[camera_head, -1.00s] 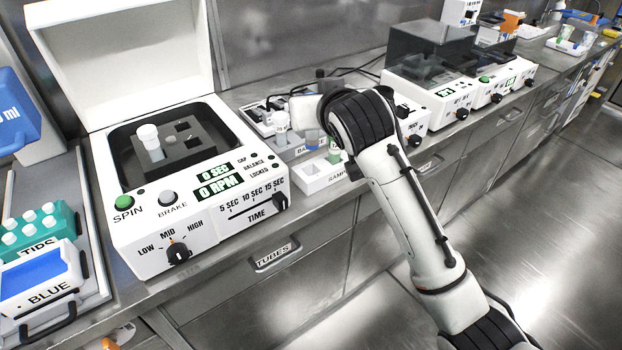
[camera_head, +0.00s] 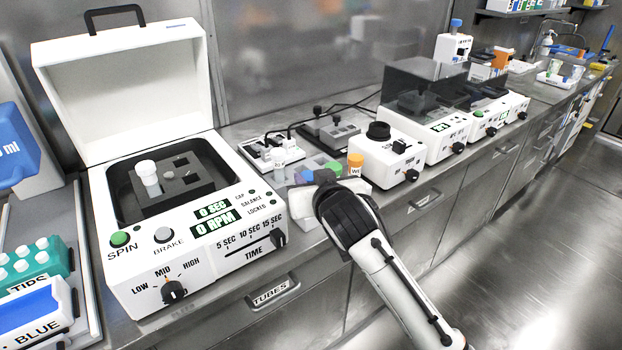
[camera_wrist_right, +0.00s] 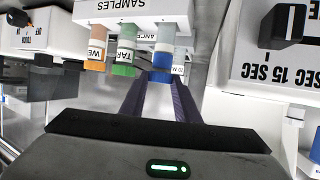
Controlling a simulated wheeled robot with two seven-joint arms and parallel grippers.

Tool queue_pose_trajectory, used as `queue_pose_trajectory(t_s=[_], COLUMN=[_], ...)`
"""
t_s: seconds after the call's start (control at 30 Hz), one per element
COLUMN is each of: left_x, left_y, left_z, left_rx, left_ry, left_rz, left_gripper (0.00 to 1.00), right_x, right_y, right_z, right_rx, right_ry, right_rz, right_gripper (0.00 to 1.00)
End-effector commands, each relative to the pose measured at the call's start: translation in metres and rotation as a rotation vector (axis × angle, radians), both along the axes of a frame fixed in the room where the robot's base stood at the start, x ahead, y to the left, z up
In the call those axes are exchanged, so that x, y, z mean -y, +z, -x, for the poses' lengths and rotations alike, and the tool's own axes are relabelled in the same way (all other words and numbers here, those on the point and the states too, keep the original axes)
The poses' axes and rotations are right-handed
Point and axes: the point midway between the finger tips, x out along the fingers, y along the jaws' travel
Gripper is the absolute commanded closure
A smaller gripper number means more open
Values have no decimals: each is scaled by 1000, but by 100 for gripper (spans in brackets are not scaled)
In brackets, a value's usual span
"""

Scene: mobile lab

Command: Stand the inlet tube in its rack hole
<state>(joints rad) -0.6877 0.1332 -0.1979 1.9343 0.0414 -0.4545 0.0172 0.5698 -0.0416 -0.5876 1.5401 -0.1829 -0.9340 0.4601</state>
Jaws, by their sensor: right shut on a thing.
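My right gripper (camera_wrist_right: 160,95) is at the sample rack, with its fingers on either side of a blue-capped tube (camera_wrist_right: 162,68), and is shut on it. No label on this tube can be read, so I cannot tell if it is the inlet tube. In the head view my right wrist (camera_head: 345,215) hides the fingertips and most of the rack; a blue cap (camera_head: 305,176) shows just beyond. The white rack marked SAMPLES (camera_wrist_right: 125,7) shows upside down in the wrist view, beside a green-capped tube (camera_wrist_right: 124,68) and an orange-capped tube (camera_wrist_right: 96,64). Whether the blue-capped tube is seated is unclear. My left gripper is not in view.
The open centrifuge (camera_head: 205,258) stands left of the rack, with a white-capped tube (camera_head: 149,178) in its rotor. A white device with a black knob (camera_head: 379,131) stands close on the right. A white-capped tube (camera_head: 279,160) stands behind the wrist.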

Motion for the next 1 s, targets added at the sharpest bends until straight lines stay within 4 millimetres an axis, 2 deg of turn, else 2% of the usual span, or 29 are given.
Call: queue_pose_trajectory(t_s=[0.1,0.13,0.23,0.57,0.67,0.77,1.0], left_x=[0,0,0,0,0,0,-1], left_y=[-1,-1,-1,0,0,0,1], left_z=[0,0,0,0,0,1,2], left_rx=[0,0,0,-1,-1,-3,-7], left_ry=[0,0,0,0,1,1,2], left_rz=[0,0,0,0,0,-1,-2], left_gripper=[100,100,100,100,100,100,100], right_x=[0,0,0,0,1,5,15], right_y=[-3,-3,-3,0,3,8,27], right_z=[0,0,0,0,6,18,62], right_rx=[0,0,0,1,0,0,0], right_ry=[0,0,0,0,1,0,1], right_rz=[-1,-1,-1,0,-1,-2,-4], right_gripper=[100,68,53,53,53,53,53])
